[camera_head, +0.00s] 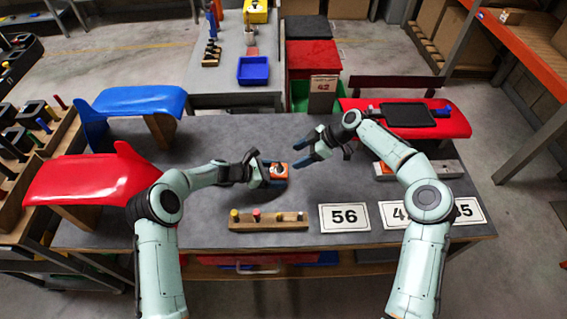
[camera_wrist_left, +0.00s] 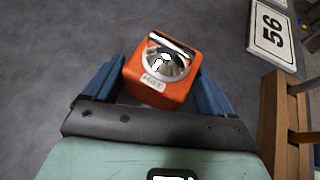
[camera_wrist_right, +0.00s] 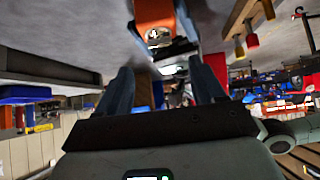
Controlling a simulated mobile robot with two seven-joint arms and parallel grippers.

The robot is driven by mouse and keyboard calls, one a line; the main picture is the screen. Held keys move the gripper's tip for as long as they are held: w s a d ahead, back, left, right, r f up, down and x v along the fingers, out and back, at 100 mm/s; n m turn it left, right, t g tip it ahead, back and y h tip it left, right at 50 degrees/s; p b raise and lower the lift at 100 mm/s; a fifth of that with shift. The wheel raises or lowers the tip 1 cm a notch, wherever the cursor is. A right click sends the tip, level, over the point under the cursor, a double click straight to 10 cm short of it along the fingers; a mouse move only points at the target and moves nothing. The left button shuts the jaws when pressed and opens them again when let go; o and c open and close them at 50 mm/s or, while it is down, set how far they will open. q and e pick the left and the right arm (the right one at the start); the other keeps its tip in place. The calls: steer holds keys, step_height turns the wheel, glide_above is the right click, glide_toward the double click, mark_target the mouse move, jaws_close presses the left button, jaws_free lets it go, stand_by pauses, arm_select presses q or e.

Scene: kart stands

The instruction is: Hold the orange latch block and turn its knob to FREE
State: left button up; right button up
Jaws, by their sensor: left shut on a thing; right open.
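In the left wrist view the block (camera_wrist_left: 170,91) shows a pale label with lettering I cannot read for sure, below the round metal knob (camera_wrist_left: 164,62). My left gripper (camera_head: 271,172) is shut on the block, one blue finger on each side. My right gripper (camera_head: 308,151) is open and empty, to the right of the block and apart from it. In the right wrist view the block (camera_wrist_right: 153,14) shows beyond the spread blue fingers (camera_wrist_right: 160,85).
A wooden strip with several coloured pegs (camera_head: 269,222) lies in front of the block. A "56" plate (camera_head: 344,217) lies to its right. The table behind the block is clear.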

mark_target(279, 166)
steer(key=x, duration=0.8)
steer(key=shift+d, duration=0.1)
steer(key=c, duration=1.1)
